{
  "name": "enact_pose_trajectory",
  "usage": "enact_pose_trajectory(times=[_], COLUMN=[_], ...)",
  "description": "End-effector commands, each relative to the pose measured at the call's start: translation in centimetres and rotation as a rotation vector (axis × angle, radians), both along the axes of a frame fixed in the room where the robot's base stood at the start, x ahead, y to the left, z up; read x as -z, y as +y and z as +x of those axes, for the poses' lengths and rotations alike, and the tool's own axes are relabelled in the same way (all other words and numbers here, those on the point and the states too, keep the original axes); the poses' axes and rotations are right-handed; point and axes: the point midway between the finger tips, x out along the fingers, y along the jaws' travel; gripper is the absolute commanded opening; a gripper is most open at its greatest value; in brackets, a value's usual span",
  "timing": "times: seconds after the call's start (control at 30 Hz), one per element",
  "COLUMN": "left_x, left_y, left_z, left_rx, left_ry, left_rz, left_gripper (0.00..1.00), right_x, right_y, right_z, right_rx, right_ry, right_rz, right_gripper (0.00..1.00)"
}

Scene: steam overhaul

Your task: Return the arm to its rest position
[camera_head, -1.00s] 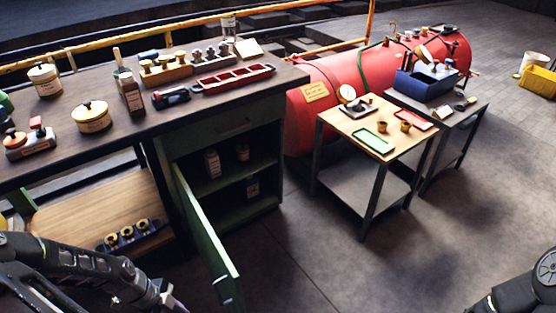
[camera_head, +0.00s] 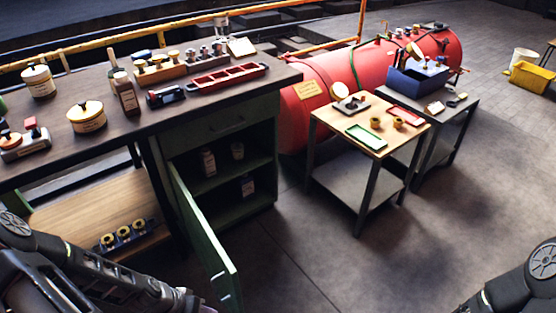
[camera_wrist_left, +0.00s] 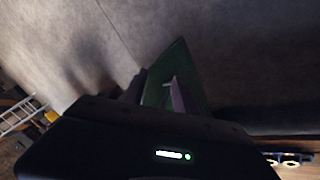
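My left arm comes in from the lower left of the head view, and its gripper is mostly cut off by the bottom edge. In the left wrist view my left gripper (camera_wrist_left: 157,95) shows two fingers standing apart, with nothing seen held between them. The green cabinet door (camera_head: 205,240) hangs open in the head view. It also shows behind the fingers in the left wrist view (camera_wrist_left: 182,62); whether a finger touches it I cannot tell. Only a link of my right arm shows at the lower right; its gripper is out of view.
The workbench (camera_head: 95,155) carries pots, bottles and a red tray (camera_head: 228,79). Bottles stand inside the open cabinet (camera_head: 222,185). A small wood-topped table (camera_head: 345,125), a grey cart (camera_head: 465,112) and a red boiler (camera_head: 300,110) stand right of it. Floor at the front right is clear.

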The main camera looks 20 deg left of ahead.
Motion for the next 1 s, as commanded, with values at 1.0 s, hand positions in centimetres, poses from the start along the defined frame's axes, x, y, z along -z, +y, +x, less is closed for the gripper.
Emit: enact_pose_trajectory(times=[1.0], left_x=[0.6], left_y=[-26.6], left_z=[-3.7], left_rx=[0.107], left_ry=[0.248], left_rz=[-0.060], left_gripper=[0.34], right_x=[-0.4], right_y=[0.0], right_z=[0.0], right_rx=[0.000], right_ry=[0.000], right_rz=[0.000], right_gripper=[0.36])
